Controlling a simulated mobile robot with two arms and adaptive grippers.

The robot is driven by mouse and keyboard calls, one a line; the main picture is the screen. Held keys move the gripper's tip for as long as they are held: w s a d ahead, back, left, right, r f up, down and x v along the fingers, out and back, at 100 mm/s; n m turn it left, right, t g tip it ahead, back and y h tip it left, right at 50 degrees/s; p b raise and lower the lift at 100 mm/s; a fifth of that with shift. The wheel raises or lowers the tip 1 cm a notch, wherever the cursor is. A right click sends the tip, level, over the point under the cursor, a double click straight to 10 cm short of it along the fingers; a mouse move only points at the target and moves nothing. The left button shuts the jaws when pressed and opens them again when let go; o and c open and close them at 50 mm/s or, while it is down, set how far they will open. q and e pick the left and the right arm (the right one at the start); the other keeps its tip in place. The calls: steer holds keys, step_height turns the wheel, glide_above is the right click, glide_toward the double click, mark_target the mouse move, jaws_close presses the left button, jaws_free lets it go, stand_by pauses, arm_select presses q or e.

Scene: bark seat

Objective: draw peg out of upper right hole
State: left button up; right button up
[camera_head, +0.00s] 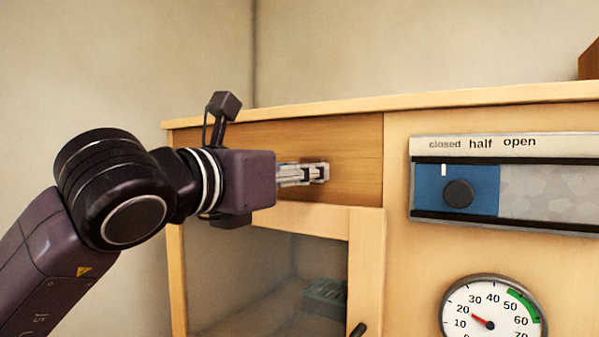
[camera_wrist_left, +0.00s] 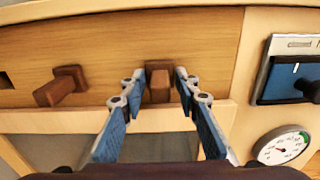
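A brown wooden peg (camera_wrist_left: 159,83) sits in the upper right of the wooden front panel (camera_wrist_left: 110,50), its end sticking out toward the left wrist camera. My left gripper (camera_wrist_left: 160,74) is open, with one fingertip on each side of this peg and a narrow gap on both sides. In the head view the left gripper (camera_head: 322,172) reaches the panel near its right end, and its fingers largely hide the peg. A second brown peg (camera_wrist_left: 60,88) sticks out of the panel further left in the wrist view. My right gripper is not in view.
Below the panel is a glass door (camera_head: 270,270) with a dark handle (camera_head: 357,330). To the right are a slider plate (camera_head: 458,190) marked closed, half, open, and a round gauge (camera_head: 490,318). A dark square hole (camera_wrist_left: 5,80) shows at the panel's far left.

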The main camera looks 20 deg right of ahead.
arm_select(q)
jaws_close()
steer(key=shift+s+a+f+b, duration=0.1)
steer(key=shift+s+a+b, duration=0.2)
steer(key=shift+b, duration=0.1)
steer(key=b+v, duration=0.5)
steer(key=v, duration=0.4)
steer(key=shift+s+a+b, duration=0.2)
steer(key=shift+a+b, duration=0.05)
steer(key=shift+b, duration=0.1)
stand_by(0.5)
stand_by(0.5)
